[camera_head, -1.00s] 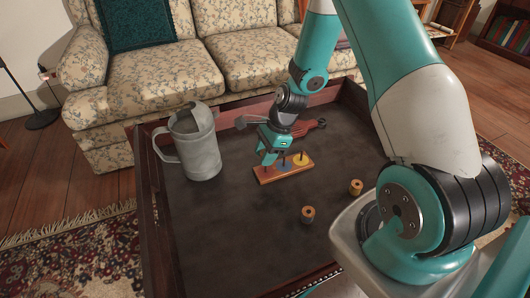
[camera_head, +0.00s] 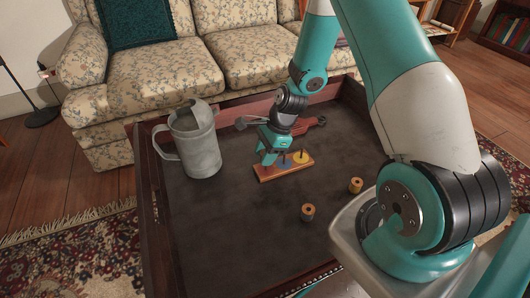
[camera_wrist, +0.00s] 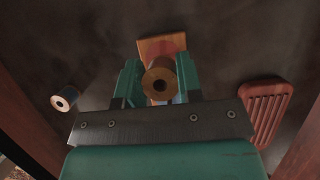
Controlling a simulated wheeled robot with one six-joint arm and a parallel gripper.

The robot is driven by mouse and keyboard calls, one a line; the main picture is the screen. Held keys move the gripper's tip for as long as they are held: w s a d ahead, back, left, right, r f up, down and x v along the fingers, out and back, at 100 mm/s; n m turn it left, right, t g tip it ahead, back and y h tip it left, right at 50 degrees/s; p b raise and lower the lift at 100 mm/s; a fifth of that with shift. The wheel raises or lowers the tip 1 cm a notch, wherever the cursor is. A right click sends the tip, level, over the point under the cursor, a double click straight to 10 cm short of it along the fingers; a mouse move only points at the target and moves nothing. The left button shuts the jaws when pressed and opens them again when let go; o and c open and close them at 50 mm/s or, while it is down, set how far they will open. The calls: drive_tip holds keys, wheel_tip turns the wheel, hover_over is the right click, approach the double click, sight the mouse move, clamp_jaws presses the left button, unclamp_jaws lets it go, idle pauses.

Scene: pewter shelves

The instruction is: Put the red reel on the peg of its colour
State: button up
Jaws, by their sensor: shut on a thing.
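In the wrist view my gripper (camera_wrist: 158,88) is shut on a reel (camera_wrist: 160,80), taken as the red reel; its wooden end with a dark hole faces the camera and its coloured side barely shows. The wooden peg board (camera_wrist: 160,44) lies beyond it, partly hidden by the reel. In the head view my gripper (camera_head: 267,156) is at the left end of the peg board (camera_head: 290,172), where it hides the peg there. A blue disc (camera_head: 285,163) and a yellow disc (camera_head: 301,158) mark the middle and right pegs. Whether the reel touches a peg cannot be told.
Two other reels stand on the dark tray table: one (camera_head: 308,212) in front of the board, one (camera_head: 356,186) to its right. A grey metal pitcher (camera_head: 196,145) stands left. A red slotted utensil (camera_wrist: 268,110) lies near the gripper. The front left of the table is clear.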

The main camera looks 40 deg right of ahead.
drive_tip(key=shift+f, duration=1)
drive_tip(key=o, duration=1)
drive_tip(key=p+v, duration=0.5)
drive_tip(key=v, duration=1.2)
drive_tip(key=shift+d+r, duration=0.1)
drive_tip(key=shift+r, duration=0.1)
